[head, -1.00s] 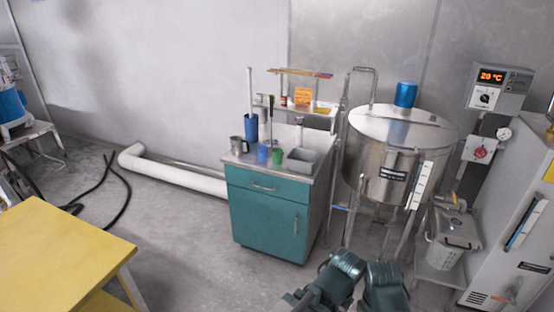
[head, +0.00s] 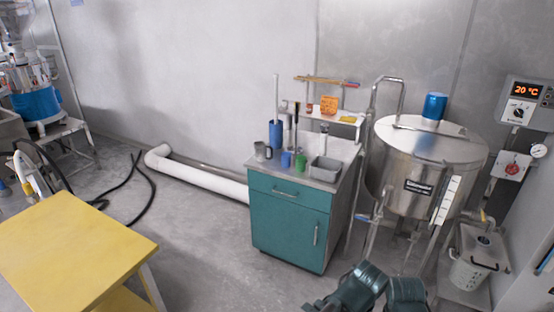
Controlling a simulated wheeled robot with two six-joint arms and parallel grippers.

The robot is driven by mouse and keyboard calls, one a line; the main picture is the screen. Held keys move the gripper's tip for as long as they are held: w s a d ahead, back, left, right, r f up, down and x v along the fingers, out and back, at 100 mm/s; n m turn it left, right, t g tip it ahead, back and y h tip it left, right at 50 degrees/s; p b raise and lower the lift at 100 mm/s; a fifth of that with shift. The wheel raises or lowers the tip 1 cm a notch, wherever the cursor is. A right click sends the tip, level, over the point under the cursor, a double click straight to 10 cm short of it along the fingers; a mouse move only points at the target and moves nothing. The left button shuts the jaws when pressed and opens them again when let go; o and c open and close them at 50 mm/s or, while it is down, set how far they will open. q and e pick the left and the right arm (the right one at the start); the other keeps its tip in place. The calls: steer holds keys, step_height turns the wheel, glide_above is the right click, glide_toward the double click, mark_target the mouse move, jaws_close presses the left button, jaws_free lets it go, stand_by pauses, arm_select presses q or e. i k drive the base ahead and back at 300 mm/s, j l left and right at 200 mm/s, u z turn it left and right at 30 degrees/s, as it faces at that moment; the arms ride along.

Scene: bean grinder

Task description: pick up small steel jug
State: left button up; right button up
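The small steel jug (head: 262,151) stands upright on the left front part of the steel top of a teal cabinet (head: 288,228). A blue cup (head: 286,159) and a green cup (head: 300,163) stand to its right. Dark teal parts of my arms show at the bottom edge, well in front of the cabinet and apart from it. Neither of my grippers can be seen, so their opening is hidden.
A grey tray (head: 325,169) and a tall blue container (head: 276,134) share the cabinet top. A large steel tank (head: 425,170) stands to the right. A yellow table (head: 75,250) is at the left front. Open floor lies between table and cabinet.

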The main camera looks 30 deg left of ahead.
mark_target(264, 152)
steer(key=i+j, duration=0.2)
steer(key=j, duration=0.15)
steer(key=i+j+z, duration=0.15)
steer(key=i+j, duration=0.25)
steer(key=j, duration=0.25)
steer(key=i+j+z, duration=0.1)
steer(key=j, duration=0.25)
steer(key=i+j, duration=0.3)
steer(key=i+j+z, duration=0.15)
steer(key=j, duration=0.3)
steer(key=i+j, duration=0.15)
steer(key=j, duration=0.25)
steer(key=z, duration=0.05)
